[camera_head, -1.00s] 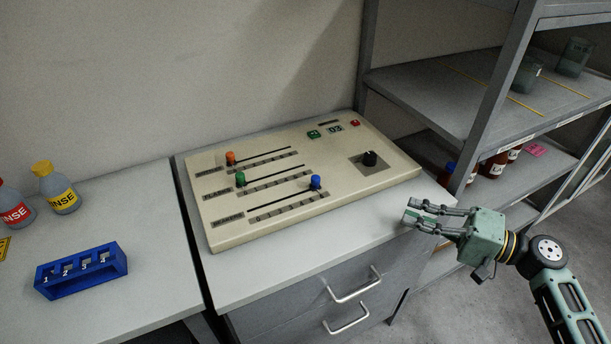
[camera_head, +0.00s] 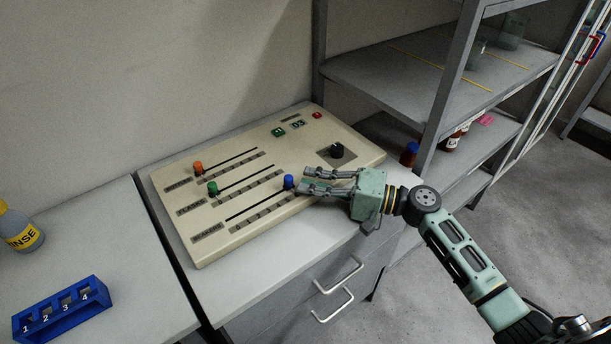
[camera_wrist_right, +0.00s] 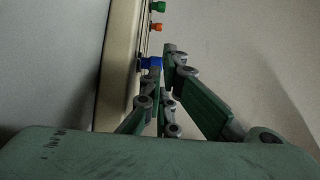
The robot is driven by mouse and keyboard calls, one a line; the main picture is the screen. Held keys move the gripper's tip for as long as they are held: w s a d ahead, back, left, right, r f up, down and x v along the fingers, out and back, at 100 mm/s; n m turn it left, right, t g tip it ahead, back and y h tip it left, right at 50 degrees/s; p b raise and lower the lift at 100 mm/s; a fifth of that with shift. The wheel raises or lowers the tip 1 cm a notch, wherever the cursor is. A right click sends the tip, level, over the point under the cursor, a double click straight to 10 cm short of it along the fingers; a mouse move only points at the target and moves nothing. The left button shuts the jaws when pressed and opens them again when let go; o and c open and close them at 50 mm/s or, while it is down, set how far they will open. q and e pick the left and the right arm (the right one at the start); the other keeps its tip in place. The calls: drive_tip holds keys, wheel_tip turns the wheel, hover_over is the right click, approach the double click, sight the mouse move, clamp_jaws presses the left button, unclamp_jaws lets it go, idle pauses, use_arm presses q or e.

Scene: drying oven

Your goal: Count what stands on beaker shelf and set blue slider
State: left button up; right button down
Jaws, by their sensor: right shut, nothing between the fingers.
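The blue slider knob (camera_head: 288,182) sits at the right end of the lowest slot on the beige control panel (camera_head: 230,235). My right gripper (camera_head: 305,181) is shut and empty, its fingertips just right of the knob. In the right wrist view the blue knob (camera_wrist_right: 151,62) lies close by the fingertips (camera_wrist_right: 160,62); whether they touch I cannot tell. The green knob (camera_head: 212,188) and orange knob (camera_head: 197,167) are at the left of their slots. Two glass beakers (camera_head: 477,50) (camera_head: 512,30) show on the upper rack shelf (camera_head: 400,85), partly behind a post. My left gripper is out of view.
The panel has a black dial (camera_head: 337,151), a display reading 03 (camera_head: 299,124), a green button (camera_head: 278,132) and a red button (camera_head: 317,115). Brown bottles (camera_head: 453,141) stand on the lower shelf. A blue numbered rack (camera_head: 62,318) and a yellow-labelled bottle (camera_head: 22,232) are at left.

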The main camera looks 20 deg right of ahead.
sight(269, 211)
drive_tip(key=shift+w+a, duration=0.45)
drive_tip(key=shift+a, duration=0.15)
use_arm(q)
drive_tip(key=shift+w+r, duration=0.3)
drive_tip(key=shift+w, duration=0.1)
use_arm(e)
drive_tip(key=shift+s+a, duration=0.1)
drive_tip(key=shift+a, duration=0.05)
drive_tip(key=s+a, duration=0.1)
drive_tip(key=a, duration=0.2)
drive_tip(key=s+a, duration=0.1)
drive_tip(key=a, duration=0.2)
drive_tip(key=s+a, duration=0.1)
drive_tip(key=a, duration=0.2)
drive_tip(key=shift+s+a+p, duration=0.1)
drive_tip(key=shift+s+p, duration=0.1)
drive_tip(key=shift+p, duration=0.2)
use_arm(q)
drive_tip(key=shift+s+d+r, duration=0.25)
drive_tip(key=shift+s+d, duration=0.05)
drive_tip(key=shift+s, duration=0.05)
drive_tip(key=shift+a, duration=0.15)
